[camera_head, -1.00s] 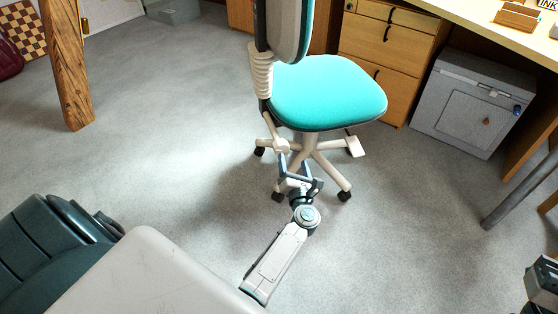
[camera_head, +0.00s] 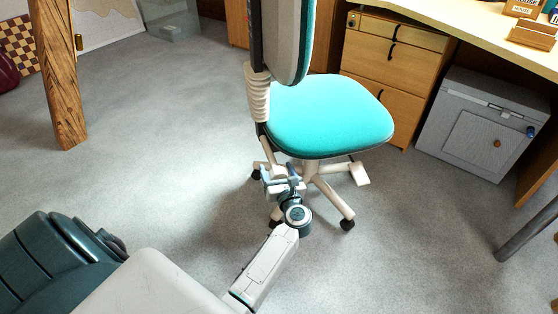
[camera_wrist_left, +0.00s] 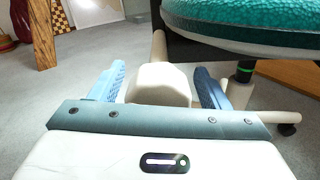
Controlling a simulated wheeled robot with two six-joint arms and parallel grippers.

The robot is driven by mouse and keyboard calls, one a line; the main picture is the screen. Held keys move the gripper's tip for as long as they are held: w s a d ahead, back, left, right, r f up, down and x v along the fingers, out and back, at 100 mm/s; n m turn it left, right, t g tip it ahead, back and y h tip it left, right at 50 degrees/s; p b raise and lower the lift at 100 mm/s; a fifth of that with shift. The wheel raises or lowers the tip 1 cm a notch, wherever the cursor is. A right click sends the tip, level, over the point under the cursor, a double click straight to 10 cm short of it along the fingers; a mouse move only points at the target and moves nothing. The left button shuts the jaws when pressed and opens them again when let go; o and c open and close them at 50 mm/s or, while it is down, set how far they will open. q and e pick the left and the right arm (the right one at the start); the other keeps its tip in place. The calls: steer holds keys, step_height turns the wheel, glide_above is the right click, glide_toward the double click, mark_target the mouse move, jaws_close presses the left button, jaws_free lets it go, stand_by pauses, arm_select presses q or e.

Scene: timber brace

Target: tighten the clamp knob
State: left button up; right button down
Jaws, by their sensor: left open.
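The clamp knob is a cream rounded block (camera_wrist_left: 160,84) low behind the teal office chair (camera_head: 328,118), below its ribbed backrest support (camera_head: 257,95). My left gripper (camera_head: 279,176) is open at the knob. In the left wrist view its two blue fingers (camera_wrist_left: 161,88) stand on either side of the knob, with a visible gap on each side. In the head view the fingers and wrist hide much of the knob. My right gripper is not in view.
The chair's cream star base (camera_head: 332,197) with dark castors is close to my left wrist. A timber post (camera_head: 58,80) stands at the left. Wooden drawers (camera_head: 395,65), a grey cabinet (camera_head: 482,125) and a desk (camera_head: 462,22) are behind. Grey carpet around is clear.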

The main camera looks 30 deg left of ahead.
arm_select(q)
steer(key=shift+w+a, duration=0.2)
steer(key=shift+a, duration=0.1)
